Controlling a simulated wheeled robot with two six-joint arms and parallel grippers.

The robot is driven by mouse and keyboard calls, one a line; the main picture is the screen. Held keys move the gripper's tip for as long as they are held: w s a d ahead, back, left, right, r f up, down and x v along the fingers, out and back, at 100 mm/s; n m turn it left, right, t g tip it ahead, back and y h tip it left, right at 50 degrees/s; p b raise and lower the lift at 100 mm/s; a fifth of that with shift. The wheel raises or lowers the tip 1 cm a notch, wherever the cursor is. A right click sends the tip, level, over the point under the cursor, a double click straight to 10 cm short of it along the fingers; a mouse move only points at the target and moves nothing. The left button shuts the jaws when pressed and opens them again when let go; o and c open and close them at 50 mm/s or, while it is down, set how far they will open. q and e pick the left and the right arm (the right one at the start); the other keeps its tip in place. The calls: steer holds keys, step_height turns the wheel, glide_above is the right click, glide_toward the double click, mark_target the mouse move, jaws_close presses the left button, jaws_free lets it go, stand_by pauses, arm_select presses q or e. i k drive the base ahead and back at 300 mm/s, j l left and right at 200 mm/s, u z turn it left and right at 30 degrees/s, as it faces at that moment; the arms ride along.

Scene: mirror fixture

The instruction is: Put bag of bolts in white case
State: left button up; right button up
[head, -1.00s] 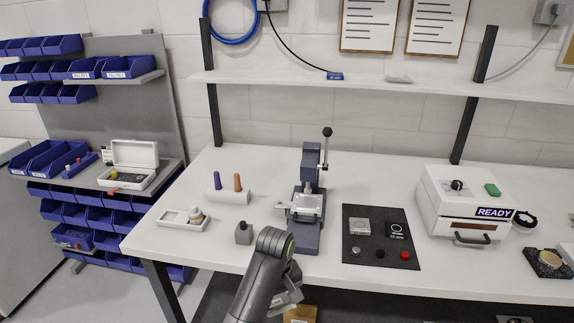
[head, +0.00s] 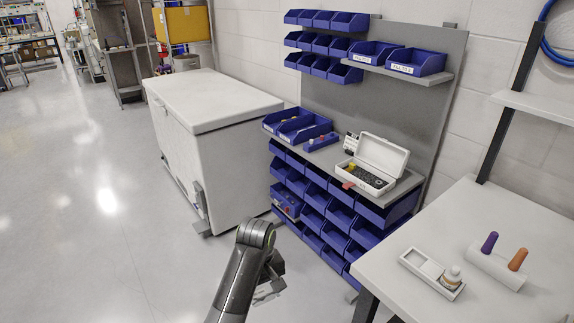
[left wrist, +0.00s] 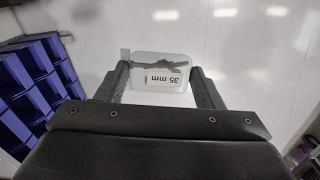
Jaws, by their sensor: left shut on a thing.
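My left gripper (head: 272,286) is low in the middle of the head view, over the floor and left of the bin rack. It is shut on a clear bag of bolts (left wrist: 160,84) labelled "35 mm", held between both fingertips in the left wrist view. Dark bolts show inside the bag. The white case (head: 369,177) stands with its lid open on the grey shelf of the bin rack, up and to the right of my left gripper, well apart from it. Dark lining and a yellow item show inside the case. My right gripper is not in view.
Blue bins (head: 341,215) fill the rack below the case, and more hang above it. A red tag (head: 348,185) sits at the shelf edge. A white chest (head: 213,130) stands left of the rack. The white workbench (head: 513,212) is at the right. The floor at left is clear.

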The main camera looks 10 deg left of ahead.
mark_target(364, 178)
steer(key=i+j+u, duration=0.3)
steer(key=u, duration=0.15)
steer(key=i+j+u, duration=0.15)
steer(key=i+u, duration=0.3)
steer(key=i+j+u, duration=0.1)
steer(key=i+u, duration=0.15)
steer(key=u, duration=0.2)
steer(key=i+z, duration=0.35)
steer(key=i+j+z, duration=0.1)
steer(key=i+z, duration=0.25)
steer(key=i+j+z, duration=0.2)
steer(key=i+z, duration=0.3)
steer(key=z, duration=0.25)
steer(key=i+z, duration=0.15)
steer(key=z, duration=0.25)
steer(key=i+j+z, duration=0.1)
steer(key=z, duration=0.35)
steer(key=i+j+z, duration=0.15)
steer(key=z, duration=0.25)
steer(key=i+j+z, duration=0.25)
steer(key=z, duration=0.15)
steer(key=i+j+z, duration=0.2)
steer(key=z, duration=0.2)
steer(key=i+j+z, duration=0.15)
steer(key=j+z, duration=0.25)
